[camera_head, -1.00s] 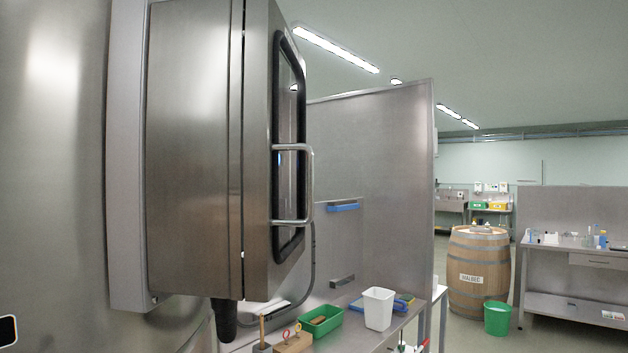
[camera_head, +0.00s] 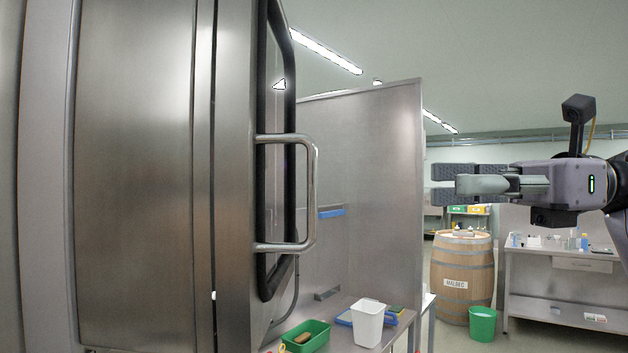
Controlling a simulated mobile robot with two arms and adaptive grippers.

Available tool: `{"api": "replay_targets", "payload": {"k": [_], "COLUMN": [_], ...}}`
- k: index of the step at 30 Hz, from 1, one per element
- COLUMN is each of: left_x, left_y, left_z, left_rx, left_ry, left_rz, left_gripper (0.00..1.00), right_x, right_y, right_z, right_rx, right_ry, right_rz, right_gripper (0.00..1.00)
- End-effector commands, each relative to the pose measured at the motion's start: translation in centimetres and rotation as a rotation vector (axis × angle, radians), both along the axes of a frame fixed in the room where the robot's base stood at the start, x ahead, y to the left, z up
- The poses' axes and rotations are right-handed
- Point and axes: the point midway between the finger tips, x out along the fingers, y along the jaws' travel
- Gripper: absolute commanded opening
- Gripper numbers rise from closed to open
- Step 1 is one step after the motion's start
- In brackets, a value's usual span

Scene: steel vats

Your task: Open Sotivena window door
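The window door (camera_head: 236,200) is a steel door on a steel cabinet, seen nearly edge-on at the left. It has a black-framed window facing right and looks shut against the cabinet. Its handle (camera_head: 312,190) is a vertical metal bar bent in at top and bottom, standing out from the door to the right. My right gripper (camera_head: 440,184) comes in from the right at about handle height, pointing left. Its dark finger pads are apart and it looks open and empty. It is clear of the handle, with a wide gap between. My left gripper is out of view.
A steel partition panel (camera_head: 375,190) stands behind the handle. Below it a bench holds a green tray (camera_head: 318,338) and a white container (camera_head: 368,324). A wooden barrel (camera_head: 462,270) and a green bucket (camera_head: 482,324) stand farther back, with open floor near them.

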Motion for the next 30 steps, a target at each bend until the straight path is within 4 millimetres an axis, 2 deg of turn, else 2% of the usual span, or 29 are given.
{"api": "replay_targets", "payload": {"k": [5,12,18,24,30], "left_x": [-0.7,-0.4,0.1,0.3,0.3], "left_y": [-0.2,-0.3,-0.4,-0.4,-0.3], "left_z": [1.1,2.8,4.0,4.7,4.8], "left_rx": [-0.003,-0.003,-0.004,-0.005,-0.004], "left_ry": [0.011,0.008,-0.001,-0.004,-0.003], "left_rz": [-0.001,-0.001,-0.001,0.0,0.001], "left_gripper": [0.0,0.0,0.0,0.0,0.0], "right_x": [-0.5,-1.2,-1.7,-1.9,-1.9], "right_y": [3.8,9.1,12.8,15.0,15.5], "right_z": [0.2,0.3,0.3,0.2,0.0], "right_rx": [0.0,0.001,0.004,0.003,0.004], "right_ry": [0.002,0.002,0.003,0.005,0.006], "right_rz": [0.006,0.007,0.006,0.003,0.002], "right_gripper": [0.29,0.29,0.29,0.29,0.29]}}
